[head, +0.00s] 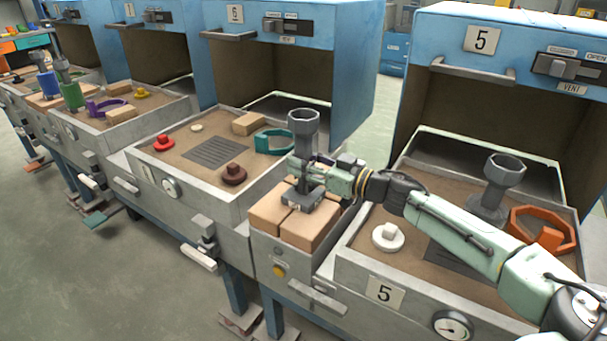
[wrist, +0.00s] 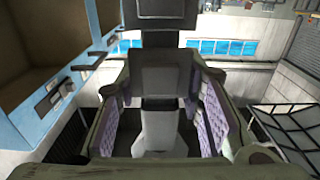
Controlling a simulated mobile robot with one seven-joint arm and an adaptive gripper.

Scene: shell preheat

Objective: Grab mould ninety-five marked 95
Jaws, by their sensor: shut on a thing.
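A dark grey mould (head: 303,128) with an octagonal cup on top, a narrow stem and a flat base stands upright at the tan blocks between two stations. My gripper (head: 314,172) reaches it from the right and is shut on its stem. In the wrist view the dark mould (wrist: 162,72) fills the middle between the purple-padded fingers of my gripper (wrist: 160,112). I cannot read a 95 on it. Its base is over the blocks; whether it touches them I cannot tell. A second grey mould (head: 503,170) of like shape stands in the station marked 5.
Tan blocks (head: 268,214) lie under the held mould. The station 5 tray (head: 350,262) holds a white round piece (head: 388,237) and an orange ring (head: 527,222). Blue hoods (head: 430,40) rise behind.

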